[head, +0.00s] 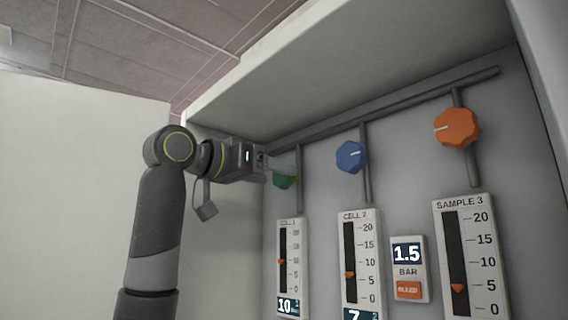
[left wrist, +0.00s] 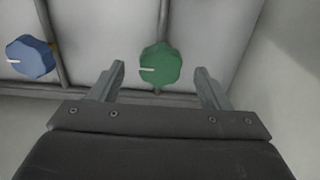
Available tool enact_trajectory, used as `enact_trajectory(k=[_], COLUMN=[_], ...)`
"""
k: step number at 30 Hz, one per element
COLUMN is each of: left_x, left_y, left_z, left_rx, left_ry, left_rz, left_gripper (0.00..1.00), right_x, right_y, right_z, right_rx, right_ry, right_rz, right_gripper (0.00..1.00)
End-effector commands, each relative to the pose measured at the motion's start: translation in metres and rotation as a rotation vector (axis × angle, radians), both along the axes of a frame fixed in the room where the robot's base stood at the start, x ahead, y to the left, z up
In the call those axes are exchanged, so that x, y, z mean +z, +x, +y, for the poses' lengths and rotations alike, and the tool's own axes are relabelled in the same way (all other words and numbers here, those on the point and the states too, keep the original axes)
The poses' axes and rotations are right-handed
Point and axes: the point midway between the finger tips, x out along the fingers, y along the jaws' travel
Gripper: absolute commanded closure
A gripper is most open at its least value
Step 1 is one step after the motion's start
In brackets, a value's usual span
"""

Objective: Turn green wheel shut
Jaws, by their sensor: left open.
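The green wheel (left wrist: 160,66) shows in the left wrist view, with a white pointer line on its left part. In the head view the green wheel (head: 284,182) is partly hidden behind my left gripper (head: 284,166). In the left wrist view my left gripper (left wrist: 160,82) is open, with one finger to each side of the wheel as seen there and a gap on both sides. Whether the fingertips reach as far as the wheel I cannot tell. Nothing is held. My right gripper is not in view.
A blue wheel (head: 351,156) and an orange wheel (head: 457,128) sit to the right on vertical pipes under a sloping rail (head: 400,102). Scale panels for cell 2 (head: 358,262) and sample 3 (head: 467,255) and a pressure display (head: 408,268) are below. A hood (head: 350,70) overhangs.

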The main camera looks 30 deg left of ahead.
Motion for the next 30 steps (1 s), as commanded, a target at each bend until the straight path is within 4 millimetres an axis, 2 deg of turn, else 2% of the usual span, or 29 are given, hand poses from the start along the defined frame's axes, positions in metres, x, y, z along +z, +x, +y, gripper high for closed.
enact_trajectory(k=[1,7,20,30], left_x=[0.004,0.002,0.0,0.0], left_y=[0.01,0.032,0.039,0.038], left_z=[-0.003,-0.011,-0.013,-0.013], left_rx=[0.0,0.001,0.001,0.002], left_ry=[0.0,-0.001,-0.001,0.0], left_rz=[0.003,0.001,-0.001,-0.001], left_gripper=[0.3,0.3,0.31,0.74], right_x=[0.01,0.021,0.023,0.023], right_y=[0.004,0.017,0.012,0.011], right_z=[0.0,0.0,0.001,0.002], right_rx=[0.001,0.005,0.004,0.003], right_ry=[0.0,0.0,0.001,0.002], right_rz=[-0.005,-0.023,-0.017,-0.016], right_gripper=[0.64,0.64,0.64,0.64])
